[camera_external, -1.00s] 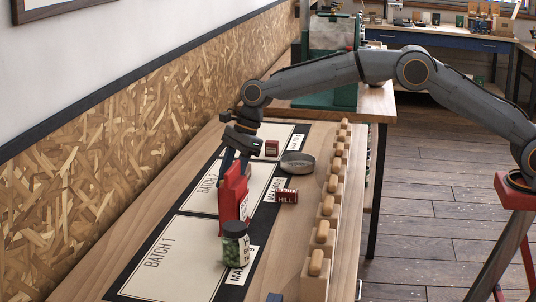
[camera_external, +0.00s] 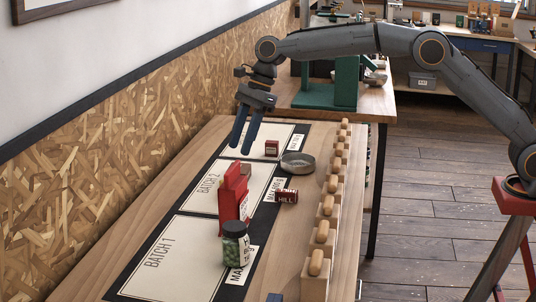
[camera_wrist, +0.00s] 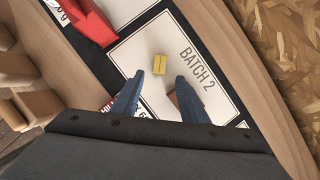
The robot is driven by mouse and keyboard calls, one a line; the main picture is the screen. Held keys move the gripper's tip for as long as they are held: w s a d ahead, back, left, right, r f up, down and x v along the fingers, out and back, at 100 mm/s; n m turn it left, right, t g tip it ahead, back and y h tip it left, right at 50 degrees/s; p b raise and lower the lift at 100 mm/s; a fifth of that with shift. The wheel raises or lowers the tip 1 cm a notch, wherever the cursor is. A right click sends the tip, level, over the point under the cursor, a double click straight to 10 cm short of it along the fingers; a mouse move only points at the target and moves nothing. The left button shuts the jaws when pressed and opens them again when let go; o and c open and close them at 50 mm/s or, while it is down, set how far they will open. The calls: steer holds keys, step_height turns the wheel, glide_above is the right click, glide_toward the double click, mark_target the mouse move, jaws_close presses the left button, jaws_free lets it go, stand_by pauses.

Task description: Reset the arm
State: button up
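My gripper (camera_external: 240,149) hangs above the table in the external view, blue fingers pointing down. It is open and empty, up behind the red bag. In the wrist view its two fingers (camera_wrist: 158,78) stand apart. The red bag (camera_external: 232,199) stands upright beside the BATCH 2 card, behind a jar of green beans (camera_external: 235,244). A small yellow block (camera_wrist: 160,64) lies on the BATCH 2 card in the wrist view, below the fingers and apart from them.
A red HILL tin (camera_external: 286,196), a round metal dish (camera_external: 297,163) and a small dark red box (camera_external: 272,148) are on the table. Wooden blocks with rounded handles (camera_external: 327,206) line the right edge. The BATCH 1 card (camera_external: 170,262) is mostly bare.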

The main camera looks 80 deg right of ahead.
steer(key=shift+r, duration=0.1)
steer(key=s+n+g+h+p, duration=0.1)
steer(key=s+n+h+p, duration=0.25)
steer(key=s+n, duration=2.25)
steer(key=s+d+f+g+b, duration=0.1)
steer(key=s+d+f, duration=0.1)
steer(key=s+f, duration=0.45)
steer(key=s+d+f+b, duration=0.15)
steer(key=s+f, duration=0.25)
steer(key=s, duration=0.6)
steer(key=s+d+f+g+b, duration=0.1)
steer(key=s+d+f, duration=0.1)
steer(key=s+f, duration=0.45)
step_height(320, 180, up, 20)
steer(key=s+a+n+t+p, duration=0.1)
steer(key=s+a+t+p, duration=0.1)
steer(key=p, duration=1.7)
steer(key=shift+g, duration=0.3)
step_height(320, 180, down, 5)
steer(key=b, duration=0.4)
steer(key=shift+s+d+r, duration=0.1)
